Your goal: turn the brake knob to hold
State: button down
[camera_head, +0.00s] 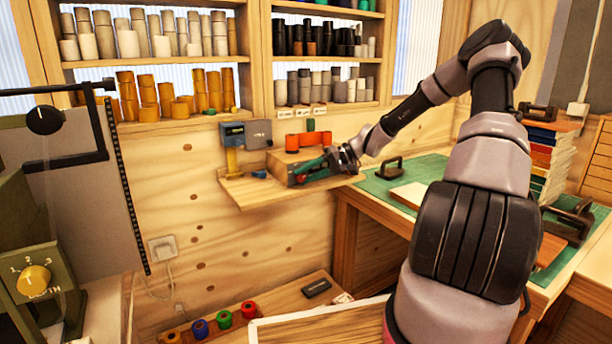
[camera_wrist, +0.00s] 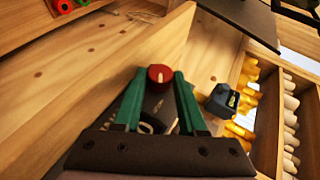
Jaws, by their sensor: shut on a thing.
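The brake knob appears to be the round red knob (camera_wrist: 160,73) with a pale pointer line, in the wrist view. The line runs roughly up and down in that picture. It sits at the end of a dark housing. My gripper (camera_head: 308,171) has green fingers, shut on the knob from both sides. I cannot read any hold mark.
A blue-grey device (camera_head: 232,134) on a yellow post stands at the shelf's left, also in the wrist view (camera_wrist: 221,101). Orange rolls (camera_head: 292,142) stand behind my gripper. A green-matted workbench (camera_head: 380,184) lies to the right. A machine with a yellow dial (camera_head: 34,280) stands far left.

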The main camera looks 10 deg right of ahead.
dwell(0.4)
jog(key=shift+c, duration=2.4)
grip_release()
jog(key=h, duration=0.3)
jog(key=n+t+h, duration=0.1)
jog(key=shift+s+a+r+h, duration=0.1)
jog(key=shift+a+r+h, duration=0.2)
jog(key=shift+r+h, duration=0.1)
jog(key=h, duration=0.2)
jog(key=shift+s+a+n+t+h, duration=0.1)
jog(key=shift+a+n+t+h, duration=0.2)
jog(key=shift+n+h, duration=0.1)
jog(key=shift+a+n+t+h, duration=0.15)
jog(key=shift+n+t+h, duration=0.2)
jog(key=shift+h, duration=0.95)
jog(key=shift+s+a+t+h, duration=0.1)
jog(key=shift+t+h, duration=0.15)
jog(key=shift+h, duration=0.25)
